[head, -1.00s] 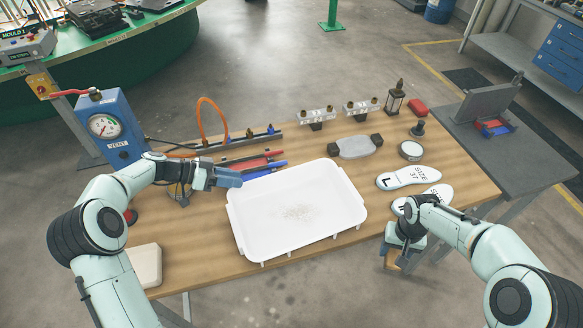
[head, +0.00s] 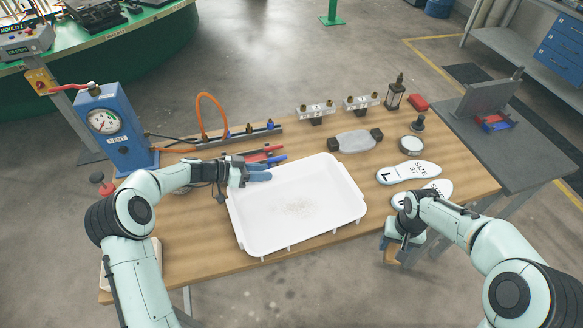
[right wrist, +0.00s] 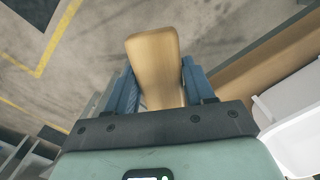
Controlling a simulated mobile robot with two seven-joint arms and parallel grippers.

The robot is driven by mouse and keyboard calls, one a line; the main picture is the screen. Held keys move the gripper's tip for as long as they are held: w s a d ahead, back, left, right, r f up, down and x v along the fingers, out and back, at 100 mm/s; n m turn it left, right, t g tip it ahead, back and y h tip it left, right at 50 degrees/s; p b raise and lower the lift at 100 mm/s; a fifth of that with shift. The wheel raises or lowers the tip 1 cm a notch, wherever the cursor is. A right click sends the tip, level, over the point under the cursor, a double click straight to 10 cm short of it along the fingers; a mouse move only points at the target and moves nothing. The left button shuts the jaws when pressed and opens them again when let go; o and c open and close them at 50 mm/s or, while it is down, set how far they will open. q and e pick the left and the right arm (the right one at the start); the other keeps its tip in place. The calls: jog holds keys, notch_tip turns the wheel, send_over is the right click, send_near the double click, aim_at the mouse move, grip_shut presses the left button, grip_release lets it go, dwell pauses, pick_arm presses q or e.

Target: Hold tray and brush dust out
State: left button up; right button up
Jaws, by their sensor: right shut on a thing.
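A white tray (head: 335,190) lies on the wooden table, with a patch of pale dust (head: 297,209) near the middle of its floor. My left gripper (head: 258,172) is at the tray's back left corner, its blue fingers over or beside the rim. I cannot tell whether they touch the tray or how far apart they are. My right gripper (head: 391,246) is at the table's front edge, to the right of the tray. In the right wrist view, it is shut on a wooden piece (right wrist: 153,68), which looks like the brush handle. The bristles are hidden.
Two white insoles (head: 408,172) lie right of the tray, close to my right arm. A blue gauge box (head: 118,140) stands at the left. Red and blue tools (head: 265,155) lie behind the tray. A grey clamped part (head: 355,141) and a round tin (head: 411,144) stand further back.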

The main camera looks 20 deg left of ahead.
pick_arm(q)
jog(key=shift+w+d+f, duration=0.15)
jog(key=shift+w+d, duration=0.05)
jog(key=shift+d, duration=0.15)
jog(key=shift+c, duration=1.2)
grip_shut()
dwell(0.4)
